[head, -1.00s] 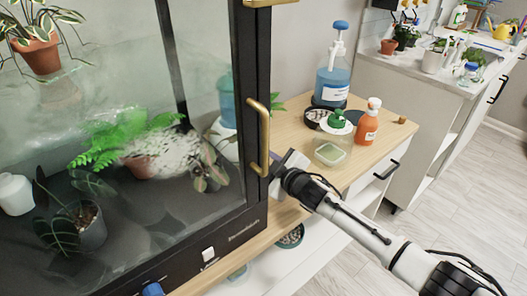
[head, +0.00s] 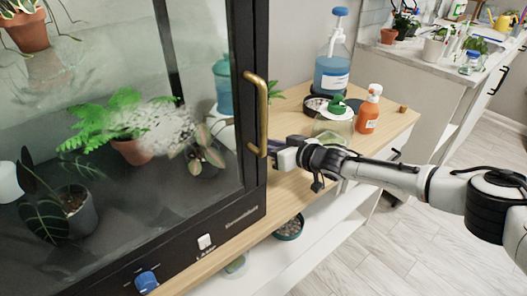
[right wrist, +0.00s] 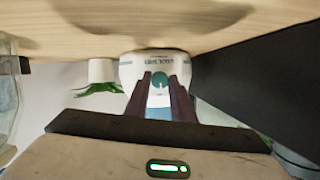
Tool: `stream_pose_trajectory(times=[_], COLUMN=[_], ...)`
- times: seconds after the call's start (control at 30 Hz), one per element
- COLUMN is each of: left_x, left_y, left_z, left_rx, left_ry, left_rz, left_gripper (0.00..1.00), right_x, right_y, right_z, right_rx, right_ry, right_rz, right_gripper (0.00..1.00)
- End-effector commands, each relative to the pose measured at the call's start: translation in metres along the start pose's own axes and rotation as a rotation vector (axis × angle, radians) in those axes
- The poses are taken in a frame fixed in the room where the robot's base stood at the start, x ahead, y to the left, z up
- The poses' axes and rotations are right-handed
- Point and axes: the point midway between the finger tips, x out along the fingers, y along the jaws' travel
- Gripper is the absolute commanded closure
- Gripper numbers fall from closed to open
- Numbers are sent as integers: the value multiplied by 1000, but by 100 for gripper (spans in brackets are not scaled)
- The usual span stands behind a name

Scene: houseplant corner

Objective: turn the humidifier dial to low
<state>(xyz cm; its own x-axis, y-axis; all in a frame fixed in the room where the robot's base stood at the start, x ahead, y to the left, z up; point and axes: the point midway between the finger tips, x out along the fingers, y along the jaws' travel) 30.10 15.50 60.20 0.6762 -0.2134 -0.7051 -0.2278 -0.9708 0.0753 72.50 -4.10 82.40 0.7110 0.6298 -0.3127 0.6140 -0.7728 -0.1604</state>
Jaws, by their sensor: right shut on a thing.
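The humidifier stands behind the corner of the glass cabinet, its teal tank (head: 223,84) seen through the glass in the head view. In the right wrist view its white base (right wrist: 128,68) carries small lettering I cannot read. A round teal dial (right wrist: 159,80) on that base sits between the fingers of my right gripper (right wrist: 160,84), which is shut on it. The dial's setting cannot be read. In the head view my right gripper (head: 276,152) reaches in beside the cabinet's brass handle, its fingertips hidden. My left gripper is not in view.
The black-framed cabinet (head: 255,205) with plants and its brass handle (head: 262,115) stand close to the gripper. A blue knob (head: 146,282) is on the cabinet front. A blue pump bottle (head: 332,65), an orange bottle (head: 368,110) and a green-topped jar (head: 337,118) stand on the wooden top.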

Motion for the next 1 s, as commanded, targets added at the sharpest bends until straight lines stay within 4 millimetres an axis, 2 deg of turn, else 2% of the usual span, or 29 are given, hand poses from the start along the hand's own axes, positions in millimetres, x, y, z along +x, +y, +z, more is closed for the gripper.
stream_pose_trajectory(times=[0.3, 0.7, 0.73, 0.83, 1.0], left_x=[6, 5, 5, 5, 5], left_y=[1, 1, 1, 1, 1], left_z=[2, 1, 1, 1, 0], left_rx=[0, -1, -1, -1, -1], left_ry=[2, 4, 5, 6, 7], left_rz=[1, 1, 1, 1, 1], left_gripper=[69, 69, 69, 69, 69], right_x=[0, 0, 0, 0, 0], right_y=[1, 1, 1, 1, 1], right_z=[0, 0, 0, -1, 0], right_rx=[70, 76, 76, 75, 75], right_ry=[3, 4, 4, 4, 4], right_rz=[-23, -24, -24, -25, -25], right_gripper=[100, 100, 76, 59, 59])
